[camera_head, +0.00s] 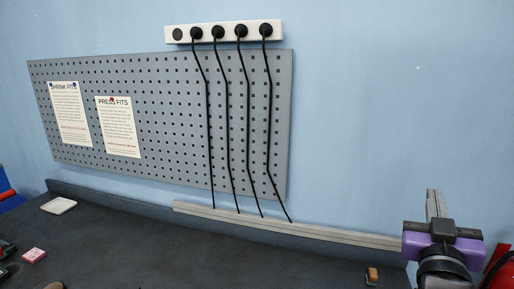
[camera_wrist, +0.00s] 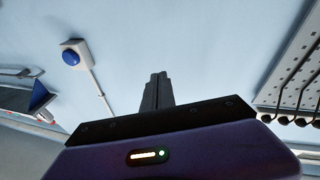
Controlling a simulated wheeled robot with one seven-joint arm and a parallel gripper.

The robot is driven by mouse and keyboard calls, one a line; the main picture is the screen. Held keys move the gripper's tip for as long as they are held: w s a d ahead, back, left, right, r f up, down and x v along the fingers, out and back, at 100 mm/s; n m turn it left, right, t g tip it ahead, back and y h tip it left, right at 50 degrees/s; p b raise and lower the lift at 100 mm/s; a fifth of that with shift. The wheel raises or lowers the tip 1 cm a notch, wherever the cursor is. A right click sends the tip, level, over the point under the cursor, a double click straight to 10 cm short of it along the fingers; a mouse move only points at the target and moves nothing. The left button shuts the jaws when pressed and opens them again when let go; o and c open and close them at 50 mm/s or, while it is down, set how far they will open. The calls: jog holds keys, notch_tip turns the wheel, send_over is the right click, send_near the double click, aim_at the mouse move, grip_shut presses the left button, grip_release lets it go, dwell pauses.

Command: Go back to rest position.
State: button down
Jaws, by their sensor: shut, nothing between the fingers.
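My gripper (camera_head: 434,203) is at the lower right of the head view, with a purple and black body and grey fingers pointing up. It stands in front of the blue wall, past the right end of the grey rail. In the wrist view my gripper's fingers (camera_wrist: 157,88) are together, with nothing between them. The wrist view looks along the fingers toward the pale blue wall, and the scene there appears turned over.
A dark bench (camera_head: 150,240) runs below a grey pegboard (camera_head: 180,85) with two notices. Black cables (camera_head: 226,130) hang from a white socket strip (camera_head: 222,32). A small brown block (camera_head: 372,273) lies near my gripper. A blue button (camera_wrist: 71,57) is on the wall.

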jog(key=s+a+f+n+t+y+b, duration=0.1)
jog(key=s+a+f+n+t+y, duration=0.3)
jog(key=s+a+f+n+y, duration=0.75)
jog(key=s+a+f+m+g, duration=0.1)
jog(key=s+f+m+g, duration=0.1)
jog(key=s+f, duration=0.3)
jog(key=s+a+f+m+g+h+b, duration=0.1)
jog(key=s+f, duration=0.5)
jog(key=s, duration=0.8)
jog(key=s+a+f+m+g, duration=0.2)
jog(key=s+f+m+g, duration=0.2)
jog(key=s, duration=0.5)
notch_tip(320, 180, down, 2)
jog(key=shift+s+b, duration=0.15)
jog(key=shift+b, duration=0.25)
jog(key=shift+m, duration=0.25)
dwell(3.3)
